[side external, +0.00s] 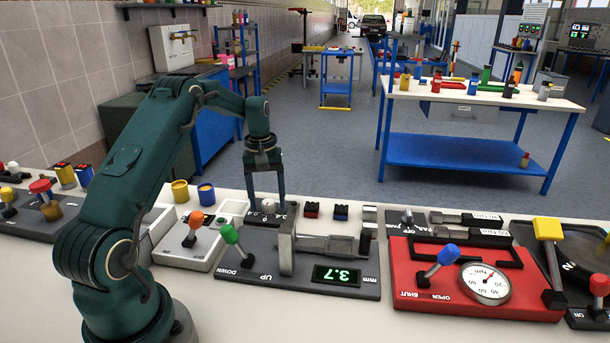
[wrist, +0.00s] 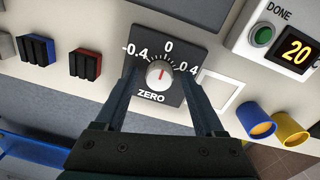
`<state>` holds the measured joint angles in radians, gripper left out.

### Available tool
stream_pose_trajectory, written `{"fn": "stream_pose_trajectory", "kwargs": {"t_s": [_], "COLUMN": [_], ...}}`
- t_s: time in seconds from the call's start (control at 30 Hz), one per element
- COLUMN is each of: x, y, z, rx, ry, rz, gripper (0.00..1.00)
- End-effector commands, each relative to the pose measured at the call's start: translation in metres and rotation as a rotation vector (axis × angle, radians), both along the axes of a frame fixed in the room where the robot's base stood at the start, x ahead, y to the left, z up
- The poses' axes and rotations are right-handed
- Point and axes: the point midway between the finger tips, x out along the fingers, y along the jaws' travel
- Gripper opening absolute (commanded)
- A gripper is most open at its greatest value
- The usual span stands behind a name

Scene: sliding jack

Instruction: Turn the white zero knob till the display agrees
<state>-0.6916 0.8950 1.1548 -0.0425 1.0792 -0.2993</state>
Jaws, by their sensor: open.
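The white zero knob (wrist: 159,74) sits on a dark square plate (wrist: 185,35) marked -0.4, 0 and 0.4. Its red mark points roughly towards 0. My gripper (wrist: 160,76) is open, its two fingers on either side of the knob; whether they touch it I cannot tell. In the side view my gripper (side external: 266,204) points down over the knob (side external: 268,206), whose plate is partly hidden by the fingers. The green display (side external: 337,275) on the grey jack base reads 3.7, with mm beside it.
A green-knobbed lever (side external: 230,234) and the grey metal jack (side external: 325,243) stand close to the knob. Red and blue blocks (wrist: 85,64) (wrist: 36,48) lie to one side. A DONE box (wrist: 272,35) with a green button shows 20. Yellow and blue cups (wrist: 290,129) (wrist: 256,120) stand nearby.

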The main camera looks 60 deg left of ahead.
Motion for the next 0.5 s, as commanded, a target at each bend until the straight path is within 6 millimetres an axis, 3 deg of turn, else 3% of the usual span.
{"fn": "stream_pose_trajectory", "kwargs": {"t_s": [0.17,0.37,0.5], "x": [0.0002,0.0001,0.0001], "y": [-0.0001,-0.0001,0.0], "z": [-0.0001,0.0001,0.0003], "rx": [0.0,0.0,0.0], "ry": [0.0,0.0,0.0], "rz": [-0.001,0.0,-0.002], "gripper": [0.71,0.0,0.0]}}
